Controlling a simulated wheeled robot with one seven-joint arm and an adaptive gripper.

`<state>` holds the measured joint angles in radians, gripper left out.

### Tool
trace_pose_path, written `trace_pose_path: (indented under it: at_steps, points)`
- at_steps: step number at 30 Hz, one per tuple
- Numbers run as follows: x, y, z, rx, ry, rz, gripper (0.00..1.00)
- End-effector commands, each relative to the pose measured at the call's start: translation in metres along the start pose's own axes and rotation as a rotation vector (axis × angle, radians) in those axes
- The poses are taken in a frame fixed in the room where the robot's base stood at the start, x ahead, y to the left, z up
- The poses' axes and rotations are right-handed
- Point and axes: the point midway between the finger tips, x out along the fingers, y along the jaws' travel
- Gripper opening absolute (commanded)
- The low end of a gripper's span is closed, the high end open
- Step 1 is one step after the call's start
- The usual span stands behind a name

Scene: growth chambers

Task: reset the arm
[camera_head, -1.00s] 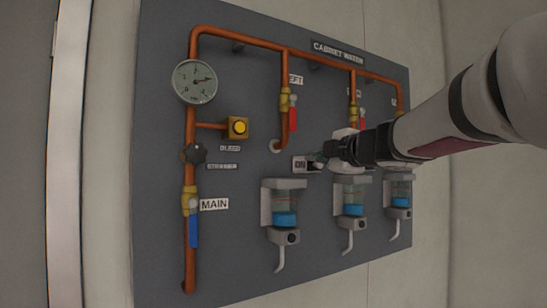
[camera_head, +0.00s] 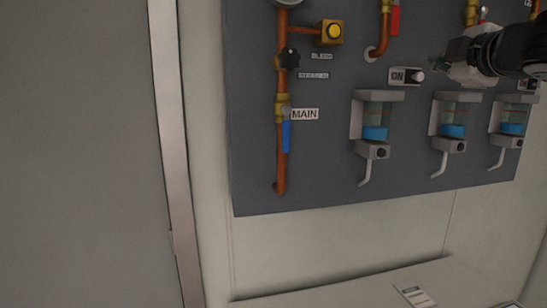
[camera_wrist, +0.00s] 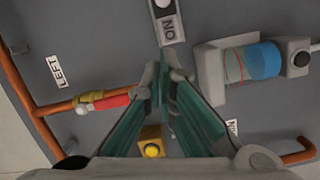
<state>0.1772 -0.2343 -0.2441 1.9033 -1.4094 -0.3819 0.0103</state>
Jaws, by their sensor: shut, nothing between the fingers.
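My gripper (camera_head: 438,66) is shut and empty at the upper right of the head view, in front of the grey panel (camera_head: 320,180). It appears just right of the switch (camera_head: 418,76) with the ON label (camera_head: 397,76). Whether it touches the panel cannot be told from the head view. In the wrist view the closed teal fingers (camera_wrist: 165,75) point toward the ON label (camera_wrist: 168,29), and the switch knob (camera_wrist: 163,4) is at the top edge. My forearm leaves the head view at the right.
Copper pipes with a blue MAIN lever (camera_head: 286,136), a yellow button (camera_head: 334,31) and a red lever (camera_head: 395,20) are on the panel. Several bottles, one at the left (camera_head: 376,118), hang below the switch. A pale ledge (camera_head: 340,292) lies below. The grey door (camera_head: 75,150) is left.

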Motion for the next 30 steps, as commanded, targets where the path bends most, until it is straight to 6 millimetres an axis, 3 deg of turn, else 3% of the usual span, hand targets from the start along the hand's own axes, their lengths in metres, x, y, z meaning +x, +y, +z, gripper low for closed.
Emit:
trace_pose_path:
  at_steps: [4, 7, 14, 18, 21, 25, 30]
  points:
    - [-0.029, -0.021, 0.009, 0.26, -0.156, 0.028, 0.0]
    - [-0.056, -0.059, 0.016, 0.461, -0.287, -0.007, 0.0]
    - [-0.136, -0.19, 0.008, 0.856, -0.576, -0.246, 0.0]
    - [-0.188, -0.263, -0.014, 1.013, -0.712, -0.433, 0.0]
    - [-0.222, -0.302, -0.03, 1.087, -0.785, -0.555, 0.0]
    - [-0.252, -0.334, -0.047, 1.141, -0.846, -0.668, 0.0]
    - [-0.267, -0.347, -0.055, 1.164, -0.873, -0.721, 0.0]
